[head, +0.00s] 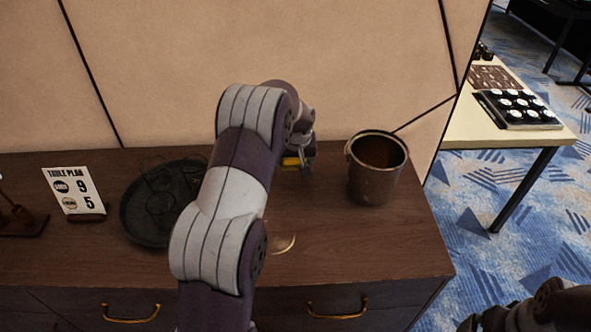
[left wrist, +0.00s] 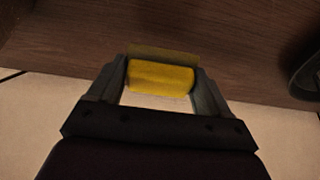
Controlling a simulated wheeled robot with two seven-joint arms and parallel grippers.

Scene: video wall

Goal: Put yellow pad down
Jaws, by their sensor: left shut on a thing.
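My left gripper (left wrist: 162,80) is shut on the yellow pad (left wrist: 160,76), which sits between its two fingers in the left wrist view. In the head view, the pad shows only as a small yellow strip (head: 291,161) at the left gripper (head: 298,160), mostly hidden by my arm. The gripper is over the back part of the dark wooden cabinet top (head: 340,245), left of the metal bucket (head: 378,168). I cannot tell whether the pad touches the wood.
A round dark tray (head: 145,228) with items on it lies left of my arm. A table plan sign (head: 75,193) stands further left. A pale ring mark (head: 283,243) shows on the bare wood in front. A wall (head: 330,65) rises behind the cabinet.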

